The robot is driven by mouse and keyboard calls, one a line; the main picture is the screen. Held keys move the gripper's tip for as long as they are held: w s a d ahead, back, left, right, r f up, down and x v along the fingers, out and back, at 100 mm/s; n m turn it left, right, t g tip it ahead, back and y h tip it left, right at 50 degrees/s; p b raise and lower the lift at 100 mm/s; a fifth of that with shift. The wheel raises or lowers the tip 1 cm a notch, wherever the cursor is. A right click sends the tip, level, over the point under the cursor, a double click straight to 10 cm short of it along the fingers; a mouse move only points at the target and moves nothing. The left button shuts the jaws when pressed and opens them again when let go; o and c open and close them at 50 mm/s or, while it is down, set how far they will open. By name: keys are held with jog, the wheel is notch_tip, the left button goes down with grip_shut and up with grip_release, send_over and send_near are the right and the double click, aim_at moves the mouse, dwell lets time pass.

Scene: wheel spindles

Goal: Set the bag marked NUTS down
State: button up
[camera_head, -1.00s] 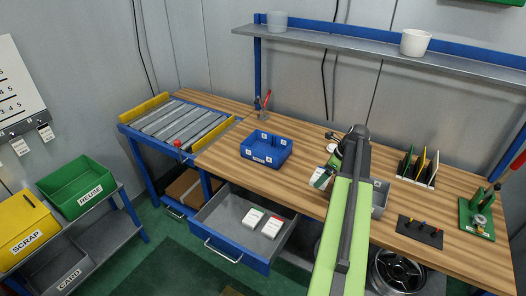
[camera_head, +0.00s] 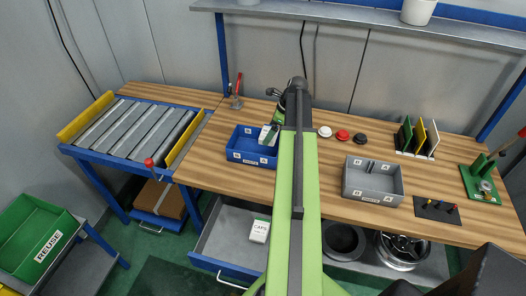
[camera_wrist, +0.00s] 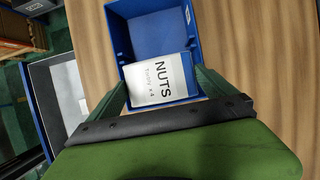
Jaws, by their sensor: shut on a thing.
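The white bag marked NUTS (camera_wrist: 162,82) is between the two fingers of my gripper (camera_wrist: 160,92) in the wrist view. I cannot tell whether the bag touches the bin. My arm hides part of the bin's right side.
A grey bin (camera_head: 373,199) stands right of my arm on the wooden bench (camera_head: 205,175). White, red and black round pieces (camera_head: 342,135) lie behind it. An open drawer (camera_head: 218,238) below holds a CAPS packet (camera_head: 260,230). A red-handled clamp (camera_head: 237,92) stands behind the bin.

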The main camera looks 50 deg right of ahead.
notch_tip(320, 180, down, 6)
jog(key=b, duration=0.6)
jog(key=shift+w+a+f, duration=0.1)
jog(key=shift+w+a, duration=0.05)
jog(key=shift+s+f+b, duration=0.2)
jog(key=shift+f+b, duration=0.2)
jog(key=shift+b, duration=0.05)
notch_tip(320, 180, down, 3)
jog(key=b, duration=0.3)
jog(key=shift+f, duration=0.2)
jog(key=shift+s+r, duration=0.1)
jog(key=shift+r, duration=0.15)
jog(key=shift+f, duration=0.25)
jog(key=o, duration=1.1)
jog(key=shift+r, duration=0.1)
